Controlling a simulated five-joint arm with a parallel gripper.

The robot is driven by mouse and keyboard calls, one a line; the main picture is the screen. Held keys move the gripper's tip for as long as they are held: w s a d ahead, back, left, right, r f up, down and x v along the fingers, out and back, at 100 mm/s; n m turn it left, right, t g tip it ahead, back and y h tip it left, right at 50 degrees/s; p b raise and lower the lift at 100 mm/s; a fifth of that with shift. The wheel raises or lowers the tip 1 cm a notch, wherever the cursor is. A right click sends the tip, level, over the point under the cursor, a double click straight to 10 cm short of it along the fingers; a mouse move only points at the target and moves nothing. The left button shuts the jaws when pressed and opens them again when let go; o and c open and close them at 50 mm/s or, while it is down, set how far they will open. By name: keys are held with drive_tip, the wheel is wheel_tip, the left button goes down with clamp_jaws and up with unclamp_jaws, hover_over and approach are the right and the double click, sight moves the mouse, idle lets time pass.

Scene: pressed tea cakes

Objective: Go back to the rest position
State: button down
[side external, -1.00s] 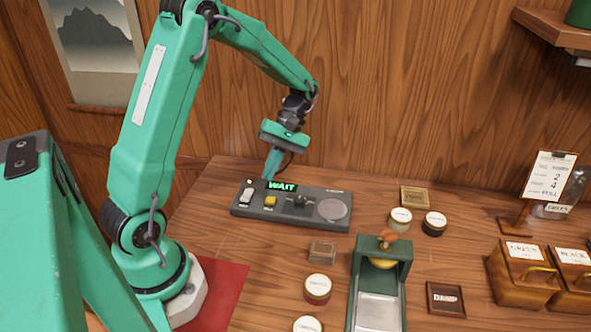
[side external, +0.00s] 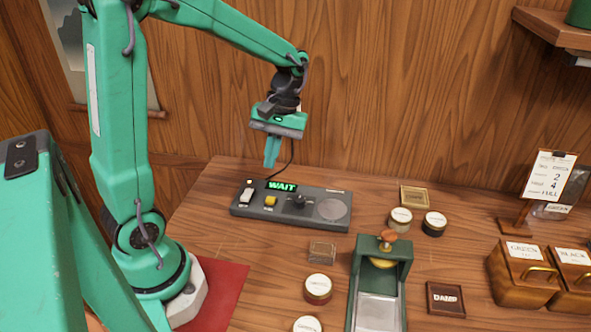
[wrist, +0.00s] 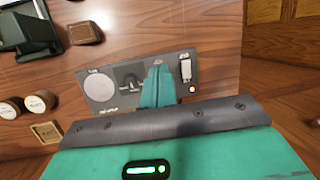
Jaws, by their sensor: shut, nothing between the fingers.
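My gripper (side external: 271,152) is shut and empty. In the side external view it hangs in the air above the left end of the grey control panel (side external: 325,211), clear of it. The panel carries a green lit "WAIT" display (side external: 282,186), a white switch (side external: 246,195), a yellow button (side external: 270,201), a dark knob and a round grey plate (side external: 333,209).
A green press (side external: 404,252) stands right of centre. Several small round tins, such as a red one (side external: 318,289), and small blocks lie around it. Two wooden boxes (side external: 521,280) and a sign stand at the right. A wooden wall is behind. The air around the gripper is clear.

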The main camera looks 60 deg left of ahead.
drive_tip(key=s+d+r+m+t, duration=0.6)
drive_tip(key=s+r+m+t, duration=0.1)
drive_tip(key=r+m+t, duration=0.1)
drive_tip(key=shift+s+d+m+t+y, duration=0.35)
drive_tip(key=shift+m+t, duration=0.25)
drive_tip(key=shift+m, duration=0.3)
drive_tip(key=shift+a, duration=0.1)
idle(1.7)
